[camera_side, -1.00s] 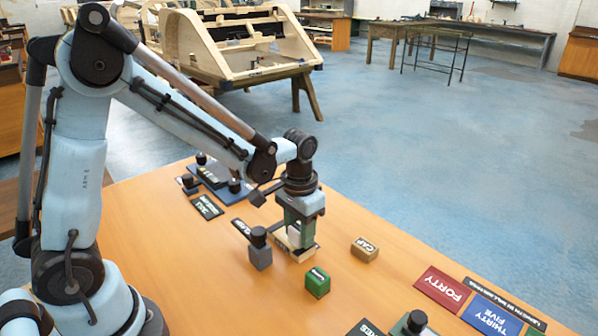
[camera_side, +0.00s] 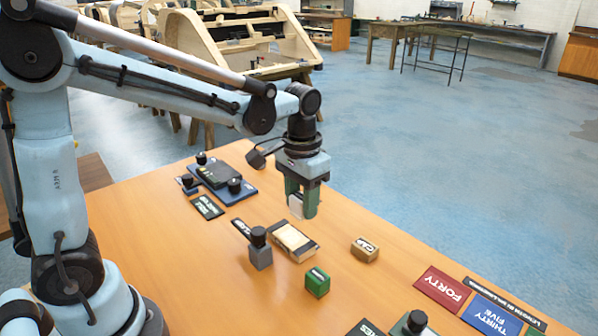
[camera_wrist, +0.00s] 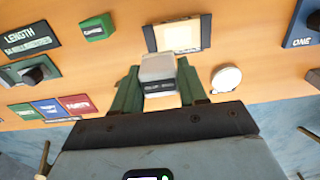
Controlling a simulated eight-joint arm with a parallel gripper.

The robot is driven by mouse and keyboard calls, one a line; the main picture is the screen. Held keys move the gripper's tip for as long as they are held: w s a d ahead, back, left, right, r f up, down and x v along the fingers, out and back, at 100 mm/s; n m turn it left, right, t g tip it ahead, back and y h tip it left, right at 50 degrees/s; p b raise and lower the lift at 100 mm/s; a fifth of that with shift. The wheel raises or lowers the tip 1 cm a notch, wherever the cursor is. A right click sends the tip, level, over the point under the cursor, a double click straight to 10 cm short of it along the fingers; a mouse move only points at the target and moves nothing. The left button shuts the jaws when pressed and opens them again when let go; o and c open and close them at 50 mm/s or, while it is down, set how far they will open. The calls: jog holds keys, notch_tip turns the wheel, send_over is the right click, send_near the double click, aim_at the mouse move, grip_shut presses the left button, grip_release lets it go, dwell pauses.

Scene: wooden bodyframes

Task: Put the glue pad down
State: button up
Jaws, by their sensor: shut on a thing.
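My gripper (camera_side: 302,208) is shut on the glue pad (camera_side: 295,206), a small pale block, and holds it in the air above the table. In the wrist view the glue pad (camera_wrist: 158,68) sits between the two green fingers of my gripper (camera_wrist: 158,88), with a dark label on its near face. Below it in the side view, a cream pad in a dark-edged holder (camera_side: 293,242) lies on the table. The holder also shows beyond the fingers in the wrist view (camera_wrist: 180,36), apart from the held glue pad.
Near the holder stand a grey block with a black knob (camera_side: 260,252), a green block (camera_side: 317,283) and a wooden CAP block (camera_side: 364,250). A blue tray with black knobs (camera_side: 222,182) is at the left. Red FORTY card (camera_side: 442,288) lies right.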

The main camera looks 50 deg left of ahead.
dwell(0.5)
jog(key=w+d, duration=0.7)
jog(key=d, duration=0.1)
send_over(340, 222)
notch_tip(340, 222, down, 6)
jog(key=shift+f, duration=2.1)
jog(key=shift+f, duration=0.15)
jog(key=o, duration=1.1)
